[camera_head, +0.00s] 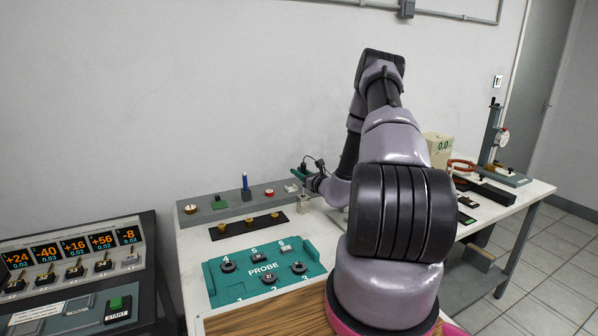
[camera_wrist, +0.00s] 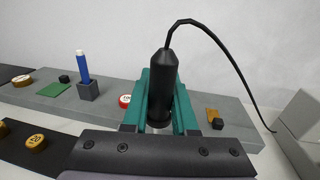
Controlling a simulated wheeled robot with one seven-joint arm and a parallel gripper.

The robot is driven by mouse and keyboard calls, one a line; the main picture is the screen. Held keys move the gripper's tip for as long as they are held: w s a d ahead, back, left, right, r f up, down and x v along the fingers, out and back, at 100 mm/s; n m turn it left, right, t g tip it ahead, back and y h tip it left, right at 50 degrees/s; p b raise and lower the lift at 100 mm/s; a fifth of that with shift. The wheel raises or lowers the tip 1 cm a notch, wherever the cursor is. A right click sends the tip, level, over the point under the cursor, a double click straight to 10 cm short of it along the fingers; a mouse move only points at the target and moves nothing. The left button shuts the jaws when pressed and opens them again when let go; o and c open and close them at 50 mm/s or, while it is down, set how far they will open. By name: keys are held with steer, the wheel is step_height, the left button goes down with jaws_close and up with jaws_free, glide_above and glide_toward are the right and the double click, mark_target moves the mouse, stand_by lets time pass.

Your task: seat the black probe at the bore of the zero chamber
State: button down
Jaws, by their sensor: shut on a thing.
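The black probe (camera_wrist: 163,88) stands upright in the wrist view, its cable rising from the top and curving to the right. My gripper (camera_wrist: 164,104) has green fingers and is shut on the probe's body. In the head view my gripper (camera_head: 305,175) is at the back of the bench, partly hidden by my arm. A small pale metal block (camera_head: 304,204), perhaps the zero chamber, is below it there. A little light metal shows under the probe in the wrist view. Whether the probe's tip touches or enters a bore is hidden.
A grey shelf (camera_head: 205,212) along the wall holds a blue pen in a holder (camera_head: 246,188) and small discs. A black strip with brass discs (camera_head: 222,228) and a teal PROBE tray (camera_head: 225,295) lie in front. A lit readout console (camera_head: 75,250) stands left.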

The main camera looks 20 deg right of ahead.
steer(key=shift+f, duration=0.4)
steer(key=shift+f, duration=0.2)
steer(key=shift+f, duration=2.65)
steer(key=shift+f, duration=0.15)
steer(key=c, duration=0.6)
jaws_free()
steer(key=s, duration=0.3)
steer(key=s+d, duration=0.1)
steer(key=s, duration=0.3)
steer(key=s+d, duration=0.1)
steer(key=s, duration=0.2)
steer(key=shift+s, duration=0.3)
